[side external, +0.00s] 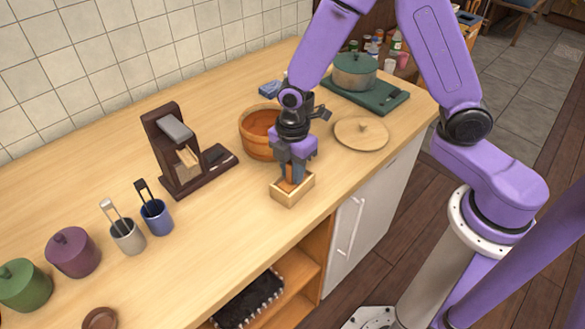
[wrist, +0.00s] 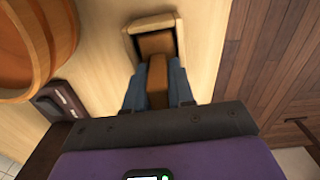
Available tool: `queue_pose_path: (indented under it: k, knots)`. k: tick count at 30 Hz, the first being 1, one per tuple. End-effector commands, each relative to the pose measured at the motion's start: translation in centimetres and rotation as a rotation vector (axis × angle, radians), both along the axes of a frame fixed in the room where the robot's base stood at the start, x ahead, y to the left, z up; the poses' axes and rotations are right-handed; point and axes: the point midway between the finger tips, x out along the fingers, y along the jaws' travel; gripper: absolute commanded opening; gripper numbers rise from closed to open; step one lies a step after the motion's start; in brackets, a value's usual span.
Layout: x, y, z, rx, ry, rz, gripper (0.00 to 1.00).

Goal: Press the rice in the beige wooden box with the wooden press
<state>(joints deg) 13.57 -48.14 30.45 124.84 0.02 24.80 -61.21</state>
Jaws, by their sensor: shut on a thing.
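The beige wooden box (side external: 292,197) stands on the counter near its front edge. My gripper (side external: 290,177) is right above it, pointing down, with its fingers reaching to the box opening. In the wrist view my gripper (wrist: 159,88) is shut on the brown handle of the wooden press (wrist: 157,72), one finger on each side. The press block lies within the rim of the box, which also shows in the wrist view (wrist: 130,46). I cannot see the rice; the press and fingers cover the box's inside.
A round wooden tub (side external: 257,138) stands just behind the box. A wooden lid (side external: 361,133) lies to the right, and a pot (side external: 354,72) stands on a green board. A dark stand (side external: 172,160) and cups (side external: 155,214) are to the left.

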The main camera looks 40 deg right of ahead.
Motion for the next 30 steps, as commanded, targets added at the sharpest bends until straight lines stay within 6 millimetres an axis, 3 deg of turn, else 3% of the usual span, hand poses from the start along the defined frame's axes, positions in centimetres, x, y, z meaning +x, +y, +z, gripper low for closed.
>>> queue_pose_path:
  k: [30]
  knots:
    - [0.1, 0.1, 3.6, 0.002, -0.003, 0.0, 0.0]
